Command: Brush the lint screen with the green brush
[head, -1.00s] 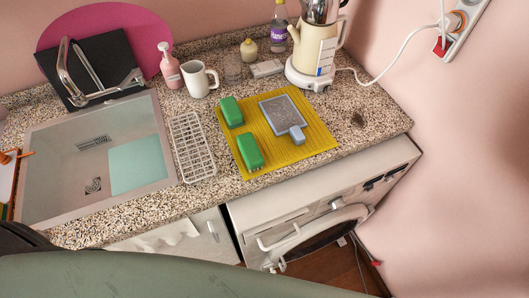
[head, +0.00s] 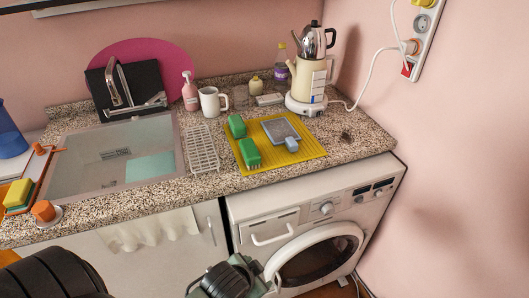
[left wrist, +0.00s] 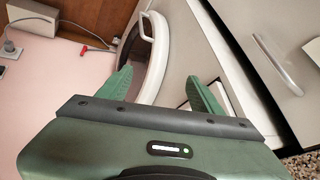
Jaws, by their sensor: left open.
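The lint screen (head: 279,130) is a grey-blue framed panel with a short handle, lying flat on a yellow ribbed mat (head: 302,154) on the counter. Two green blocks lie on the mat's left side. The front one (head: 249,153) shows bristle-like teeth along its lower edge and looks like the green brush; the back one (head: 236,126) is similar, and its underside is hidden. My left gripper (left wrist: 162,88) is open and empty in the left wrist view, in front of the washing machine and below the counter. My right gripper is not in view.
A white rack (head: 202,148) lies left of the mat, beside the sink (head: 90,178). A mug (head: 210,102), a soap bottle (head: 190,92) and a kettle (head: 309,82) stand behind. The washing machine (head: 318,215) is under the counter.

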